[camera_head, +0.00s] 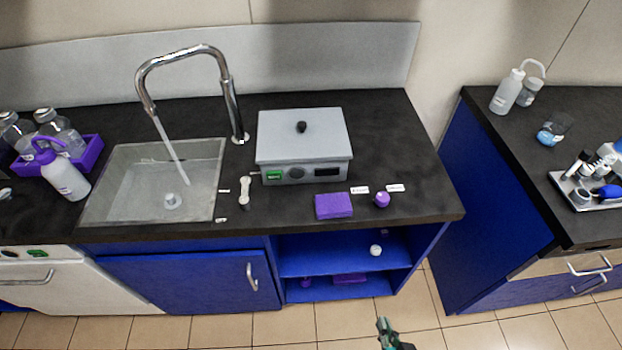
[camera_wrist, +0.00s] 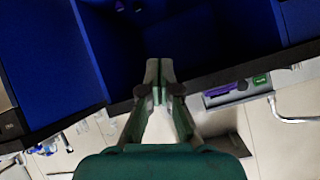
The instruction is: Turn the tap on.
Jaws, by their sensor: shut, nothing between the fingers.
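The chrome tap (camera_head: 232,105) rises behind the sink (camera_head: 215,180) and arches left over it. A pale streak like running water (camera_head: 170,150) reaches from its spout to the basin near a round drain piece (camera_head: 172,200). A small pale lever-like piece (camera_head: 244,192) lies on the counter right of the sink, between small white labels; I cannot tell if it is the tap's handle. My gripper (camera_head: 384,322) is low in front of the cabinets, well away from the tap. In the wrist view its fingertips (camera_wrist: 160,72) are together and empty.
A grey box-shaped device (camera_head: 303,135) stands right of the tap. A purple sponge-like block (camera_head: 334,206) and a purple knob-like item (camera_head: 382,199) lie before it. A purple rack with bottles (camera_head: 85,155) is left of the sink. Another counter (camera_head: 500,130) stands right. The tiled floor in front is clear.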

